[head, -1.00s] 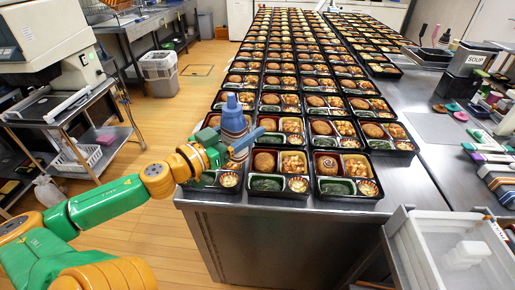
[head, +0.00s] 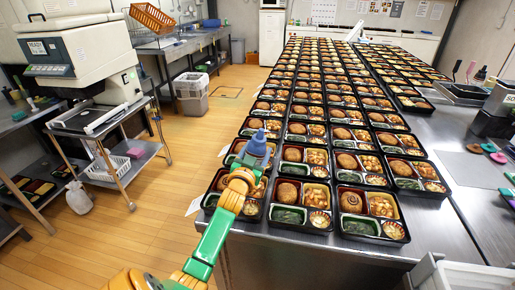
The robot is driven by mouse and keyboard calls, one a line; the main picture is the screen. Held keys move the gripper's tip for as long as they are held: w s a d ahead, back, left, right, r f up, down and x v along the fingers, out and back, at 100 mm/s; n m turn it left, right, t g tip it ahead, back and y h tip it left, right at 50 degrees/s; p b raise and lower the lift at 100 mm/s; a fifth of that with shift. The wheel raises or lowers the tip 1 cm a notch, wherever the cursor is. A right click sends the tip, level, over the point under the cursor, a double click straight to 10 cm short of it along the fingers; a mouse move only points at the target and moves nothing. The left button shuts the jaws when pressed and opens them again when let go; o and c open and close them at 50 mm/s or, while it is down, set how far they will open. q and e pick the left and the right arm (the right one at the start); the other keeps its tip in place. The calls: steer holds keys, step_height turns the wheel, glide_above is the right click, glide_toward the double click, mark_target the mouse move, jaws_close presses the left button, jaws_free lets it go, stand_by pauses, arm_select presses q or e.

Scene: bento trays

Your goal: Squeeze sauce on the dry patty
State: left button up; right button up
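Bento trays stand in rows on the steel table. The nearest middle tray (head: 300,228) holds a plain brown patty (head: 287,192), with no sauce visible on it. The tray to its right (head: 372,239) holds a patty with a dark ring of sauce (head: 352,203). My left gripper (head: 254,163) is shut on a blue sauce bottle (head: 257,145), its narrow blue end up. Bottle and gripper are above the left column of trays, left of the plain patty. The arm partly hides the nearest left tray (head: 248,217). My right gripper is not in view.
A steel counter (head: 455,185) with dark containers and coloured items lies to the right. A white bin (head: 450,275) is at the lower right. A wheeled stand with a machine (head: 75,50) is at the left. The wooden floor between is clear.

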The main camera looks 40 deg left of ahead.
arm_select(q)
steer(key=s+a+r+m+g+p, duration=0.1)
steer(key=s+a+r+m+p, duration=0.15)
steer(key=m, duration=0.75)
steer(key=w+d+f+m+y, duration=0.2)
steer(key=d+m, duration=0.4)
steer(key=m, duration=0.8)
steer(key=w+f, duration=0.1)
steer(key=w, duration=0.1)
steer(key=shift+w+m+g+p, duration=0.3)
steer(key=shift+w, duration=0.05)
steer(key=shift+r, duration=0.15)
steer(key=shift+w, duration=0.2)
steer(key=c, duration=0.7)
steer(key=shift+w+a, duration=0.15)
steer(key=shift+w, duration=0.05)
